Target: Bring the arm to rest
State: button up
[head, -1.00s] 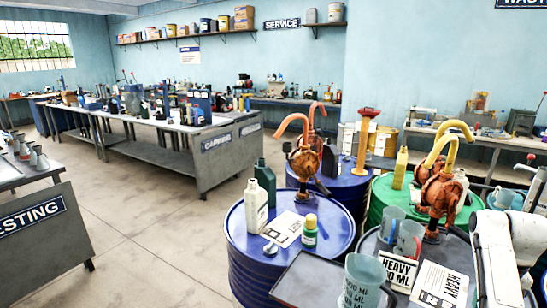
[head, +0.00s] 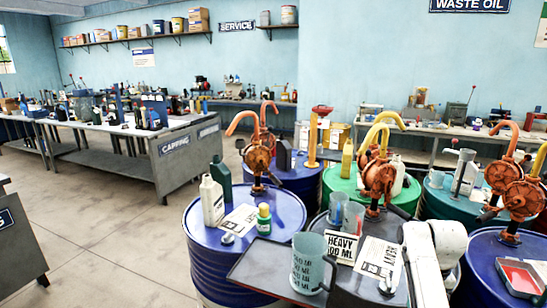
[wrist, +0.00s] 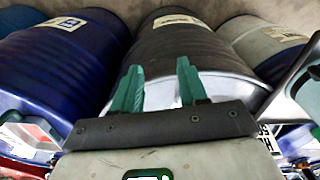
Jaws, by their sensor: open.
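My gripper (wrist: 158,90) shows in the wrist view as two green fingers set well apart, with nothing between them. In the head view my white arm shows at the bottom right, in front of the drums. The gripper itself is not clearly visible there.
A measuring jug (head: 308,264) stands on a dark tray (head: 262,268) at the front. Blue drum (head: 235,265) and green drum (head: 343,185) carry pumps and bottles. The capping bench (head: 175,160) stands back left. Open floor (head: 100,235) lies at left.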

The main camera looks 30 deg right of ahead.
jog(key=s+a+f+n+b, duration=0.1)
jog(key=s+a+f+n, duration=0.1)
jog(key=a+f, duration=0.5)
jog(key=s+a+f+n, duration=0.1)
jog(key=s+a+f, duration=0.25)
jog(key=a, duration=0.75)
jog(key=s+a+f+n+b, duration=0.1)
jog(key=s+a+n, duration=0.2)
jog(key=s+a, duration=1)
jog(key=shift+s+n+t, duration=0.4)
jog(key=shift+s, duration=0.15)
jog(key=shift+a, duration=0.1)
